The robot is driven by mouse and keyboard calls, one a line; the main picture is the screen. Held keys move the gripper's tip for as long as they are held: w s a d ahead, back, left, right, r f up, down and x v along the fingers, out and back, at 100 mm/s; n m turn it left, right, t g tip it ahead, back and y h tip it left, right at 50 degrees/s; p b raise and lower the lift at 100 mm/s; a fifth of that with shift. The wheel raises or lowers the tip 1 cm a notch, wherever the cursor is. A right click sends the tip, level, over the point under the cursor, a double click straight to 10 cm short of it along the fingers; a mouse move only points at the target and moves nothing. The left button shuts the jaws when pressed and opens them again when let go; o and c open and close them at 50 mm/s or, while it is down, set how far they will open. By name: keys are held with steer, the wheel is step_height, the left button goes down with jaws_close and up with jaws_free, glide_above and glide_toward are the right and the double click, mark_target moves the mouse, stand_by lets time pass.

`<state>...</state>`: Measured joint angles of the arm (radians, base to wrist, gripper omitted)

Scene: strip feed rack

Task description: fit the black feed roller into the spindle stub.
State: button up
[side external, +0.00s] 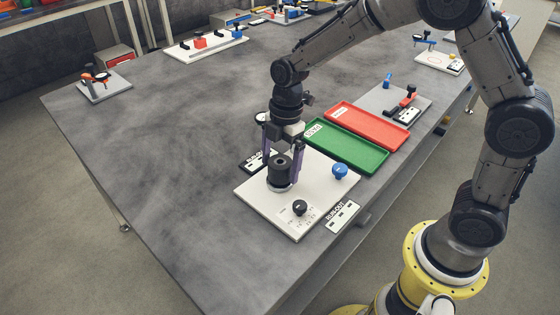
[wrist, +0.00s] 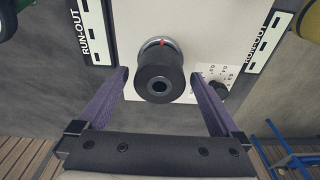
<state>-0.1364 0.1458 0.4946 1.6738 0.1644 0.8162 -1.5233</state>
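The black feed roller (side external: 280,174) stands upright on a pale round base on the white plate (side external: 252,196). In the wrist view, the roller (wrist: 160,86) shows its end face with a grey ring around a dark centre. A silver disc with a red mark (wrist: 161,43) shows just behind it. The spindle stub itself is hidden by the roller, and I cannot tell how far down the roller sits. My gripper (wrist: 160,74) is open, with its purple fingers on either side of the roller and a gap at each side. It is above the roller in the side view (side external: 282,164).
RUN-OUT cards (side external: 342,216) flank the plate.

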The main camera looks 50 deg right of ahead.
mark_target(285, 158)
step_height(285, 158, up, 14)
steer(key=d, duration=0.1)
steer(key=shift+d, duration=0.35)
stand_by(0.4)
steer(key=s+d+r+m+t, duration=0.2)
steer(key=s+r, duration=0.2)
steer(key=s, duration=0.3)
steer(key=s+d+r+m+t, duration=0.2)
steer(key=s+r+m, duration=0.15)
steer(key=s, duration=0.25)
steer(key=s+d+f+m+t+h, duration=0.1)
steer(key=s+d+f+m, duration=0.1)
steer(key=s+f+m, duration=0.4)
steer(key=s+m, duration=0.3)
steer(key=m, duration=0.3)
steer(key=shift+s+d+f+t, duration=0.15)
steer(key=shift+s+t, duration=0.15)
